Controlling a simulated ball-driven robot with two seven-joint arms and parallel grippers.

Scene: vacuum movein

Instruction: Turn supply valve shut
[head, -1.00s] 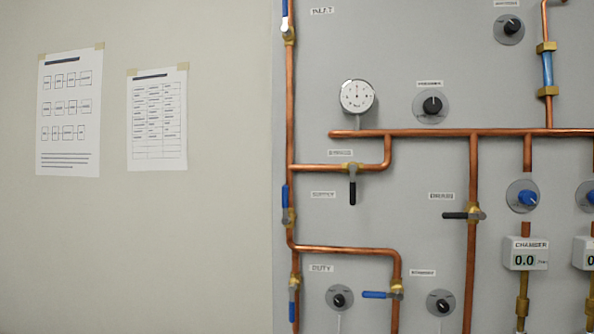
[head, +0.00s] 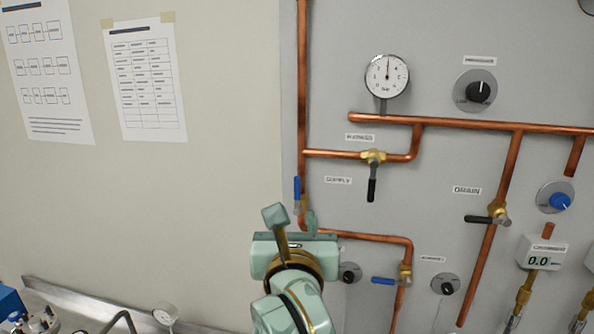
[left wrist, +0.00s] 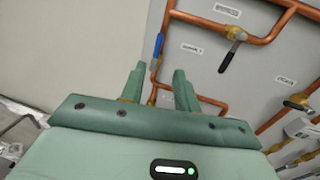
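The supply valve (head: 297,190) has a blue lever on the vertical copper pipe, left of the SUPPLY label (head: 338,180). Its lever points up, in line with the pipe. The lever also shows in the left wrist view (left wrist: 158,45), just beyond the fingertips. My left gripper (head: 292,219) is open and empty, just below the lever in the head view, with the pipe between its fingers in the picture. I cannot tell its exact distance from the panel. The gripper hides the pipe below the valve. My right gripper is not in view.
A black-handled bypass valve (head: 372,178) and a gauge (head: 387,76) are to the right. A drain valve (head: 487,219) and a lower blue lever (head: 383,281) sit further right. A metal ledge (head: 75,302) with equipment is at lower left. The beige wall at left is clear except for papers.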

